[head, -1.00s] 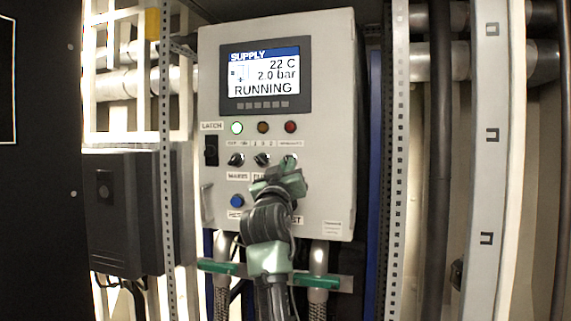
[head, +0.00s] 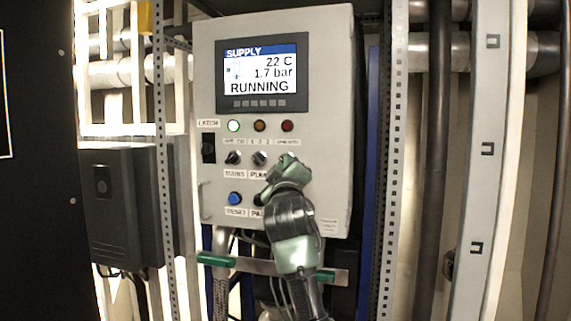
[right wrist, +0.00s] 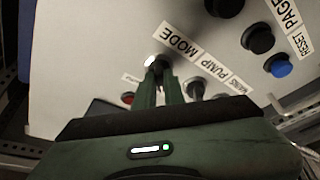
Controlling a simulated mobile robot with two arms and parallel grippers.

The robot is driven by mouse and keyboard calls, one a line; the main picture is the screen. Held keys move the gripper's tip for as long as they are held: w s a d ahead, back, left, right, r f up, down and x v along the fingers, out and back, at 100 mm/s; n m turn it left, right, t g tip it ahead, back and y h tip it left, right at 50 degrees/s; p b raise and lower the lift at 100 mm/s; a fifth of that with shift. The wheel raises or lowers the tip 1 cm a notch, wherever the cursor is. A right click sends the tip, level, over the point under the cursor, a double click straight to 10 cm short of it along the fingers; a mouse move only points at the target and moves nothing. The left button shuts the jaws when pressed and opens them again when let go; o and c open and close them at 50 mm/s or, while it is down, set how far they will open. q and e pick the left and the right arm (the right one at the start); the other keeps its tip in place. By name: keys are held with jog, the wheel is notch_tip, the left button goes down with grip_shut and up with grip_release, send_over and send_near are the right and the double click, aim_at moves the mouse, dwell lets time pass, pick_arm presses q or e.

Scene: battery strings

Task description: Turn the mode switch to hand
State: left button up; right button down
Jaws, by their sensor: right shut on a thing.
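The mode switch (right wrist: 158,64) is a small dark knob with a pale edge, beside the MODE label (right wrist: 180,39) in the right wrist view. My right gripper (right wrist: 161,77) is shut on it, one finger on each side. In the head view my right gripper (head: 285,162) is at the panel, in front of the third knob of the row, and hides most of the switch and its labels. I cannot read the position the switch points to. My left gripper is not in view.
The grey control box (head: 325,130) has a screen (head: 262,75) reading RUNNING and 1.7 bar. The pump knob (head: 260,158) and mains knob (head: 233,158) sit left of my gripper. A blue reset button (head: 235,198) is below.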

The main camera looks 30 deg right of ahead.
jog(key=shift+r, duration=0.2)
jog(key=c, duration=1.5)
grip_release()
jog(key=shift+c, duration=0.2)
jog(key=shift+o, duration=0.2)
jog(key=shift+f, duration=0.1)
jog(key=shift+a+f, duration=0.1)
jog(key=b+v, duration=0.4)
jog(key=v, duration=0.3)
jog(key=shift+s+a, duration=0.15)
jog(key=shift+s, duration=0.15)
jog(key=shift+w+f, duration=0.1)
jog(key=shift+f, duration=0.05)
